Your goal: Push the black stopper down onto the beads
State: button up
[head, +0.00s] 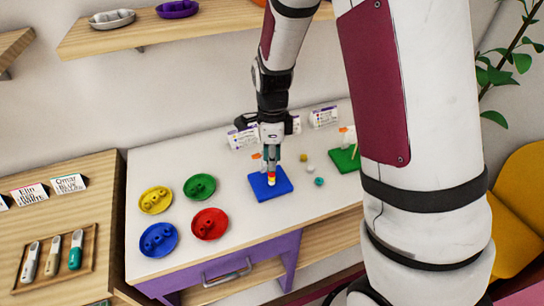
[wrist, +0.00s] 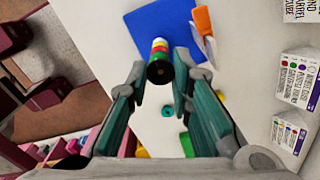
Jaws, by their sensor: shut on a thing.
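The blue board (head: 285,186) lies on the white table; it also shows in the wrist view (wrist: 135,30). A short upright stack of coloured beads (head: 271,180) stands on it, with white, yellow, red and green visible in the wrist view (wrist: 160,50). The black stopper (wrist: 159,73) is at the near end of the stack in the wrist view, between my fingers. My gripper (head: 271,162) points down above the board and is shut on the stopper. In the head view my fingers hide the stopper, and I cannot tell whether it touches the top bead.
Yellow (head: 156,200), green (head: 199,187), red (head: 209,224) and blue (head: 158,239) dishes stand left of the board. A loose teal bead (head: 319,181) and pale beads (head: 309,169) lie to its right. A green board (head: 345,159) and cards (head: 324,117) stand farther right and behind.

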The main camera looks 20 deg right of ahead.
jog(key=shift+f, duration=0.15)
jog(key=o, duration=0.8)
notch_tip(320, 180, up, 12)
dwell(0.4)
